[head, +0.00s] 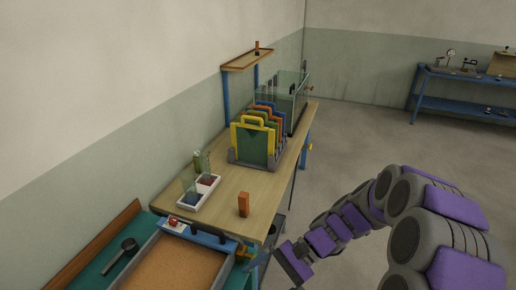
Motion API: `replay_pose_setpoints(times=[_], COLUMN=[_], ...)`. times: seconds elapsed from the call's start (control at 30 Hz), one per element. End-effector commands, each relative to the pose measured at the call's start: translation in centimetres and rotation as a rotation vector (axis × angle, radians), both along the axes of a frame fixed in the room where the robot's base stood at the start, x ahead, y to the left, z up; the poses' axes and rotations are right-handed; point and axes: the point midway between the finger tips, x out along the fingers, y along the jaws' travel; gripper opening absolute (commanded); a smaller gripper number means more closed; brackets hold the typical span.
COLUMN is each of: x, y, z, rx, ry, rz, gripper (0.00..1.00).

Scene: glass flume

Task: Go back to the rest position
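My gripper (264,262) is at the end of my purple and grey arm, low in the head view, just off the right edge of the wooden bench (228,186). Its fingers are small and dark here, and I cannot tell whether they are apart or shut. I see nothing clearly held in it. An orange block (243,204) stands upright on the bench, apart from my gripper.
The bench also holds a white tray (190,208) with glass panes, a rack of coloured panels (254,143) and the glass flume (290,97). A cork-lined tray (175,268) lies in front. A blue workbench (465,92) stands far right. The floor between is clear.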

Motion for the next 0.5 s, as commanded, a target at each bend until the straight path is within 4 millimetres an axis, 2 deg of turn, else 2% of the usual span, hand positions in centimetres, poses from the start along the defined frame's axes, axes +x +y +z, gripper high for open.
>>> replay_pose_setpoints(times=[0.1, 0.27, 0.5], x=[-2.6, -5.9, -10.3], y=[-0.2, -1.1, -3.4], z=[1.5, 2.7, 4.1], rx=[-0.073, -0.175, -0.337], ry=[-0.077, -0.168, -0.310], rz=[0.085, 0.190, 0.325], gripper=[1.00, 1.00, 1.00])
